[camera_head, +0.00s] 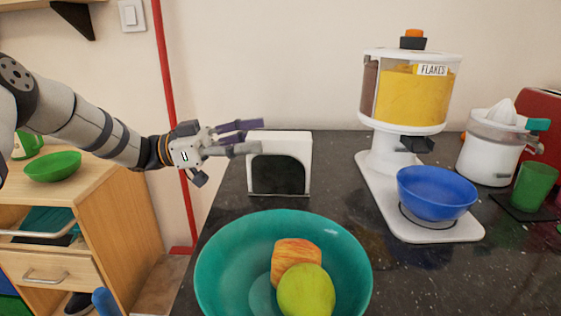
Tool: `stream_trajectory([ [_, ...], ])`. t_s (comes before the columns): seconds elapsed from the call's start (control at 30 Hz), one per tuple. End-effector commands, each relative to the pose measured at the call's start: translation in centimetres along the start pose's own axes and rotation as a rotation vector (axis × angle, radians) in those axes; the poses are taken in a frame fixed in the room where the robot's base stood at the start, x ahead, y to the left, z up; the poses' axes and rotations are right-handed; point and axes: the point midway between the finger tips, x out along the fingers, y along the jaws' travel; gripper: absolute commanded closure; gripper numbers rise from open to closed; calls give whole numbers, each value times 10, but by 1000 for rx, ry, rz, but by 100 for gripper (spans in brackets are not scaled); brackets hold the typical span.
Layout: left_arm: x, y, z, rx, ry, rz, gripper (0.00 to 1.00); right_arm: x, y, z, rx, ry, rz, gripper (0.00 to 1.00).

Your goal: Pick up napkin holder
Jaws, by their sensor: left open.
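The white napkin holder (303,152) stands upright on the dark granite counter, near its left edge, with a dark rounded opening facing me. My left gripper (254,137) comes in from the left at the holder's upper left side. Its fingers are spread apart, one purple and one grey, and nothing shows between them. The fingertips overlap the holder's top left corner in the picture; I cannot tell if they touch it. My right gripper is not in view.
A teal bowl (215,262) with two fruits stands in front of the holder. To the right are a flakes dispenser (385,150), a blue bowl (437,193), a juicer (487,160) and a green cup (532,187). A wooden cabinet (118,215) stands left, beyond a red pipe (172,110).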

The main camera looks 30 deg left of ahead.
Motion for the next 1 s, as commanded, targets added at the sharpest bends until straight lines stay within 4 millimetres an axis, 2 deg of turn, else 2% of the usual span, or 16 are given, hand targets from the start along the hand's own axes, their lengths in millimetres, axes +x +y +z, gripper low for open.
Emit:
stream_trajectory([
  [0.23,44,-1,6,-1,1,2,39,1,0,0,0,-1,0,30],
  [0.33,52,-1,6,-1,1,1,39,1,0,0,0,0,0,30],
  [0.5,53,-1,6,0,1,0,39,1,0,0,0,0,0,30],
  [0.53,52,-1,6,0,1,1,41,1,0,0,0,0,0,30],
  [0.57,52,-1,6,0,1,0,48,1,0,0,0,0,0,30],
  [0.8,52,-1,6,0,0,0,100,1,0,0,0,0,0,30],
  [1.0,52,-1,6,0,2,1,100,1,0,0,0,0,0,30],
])
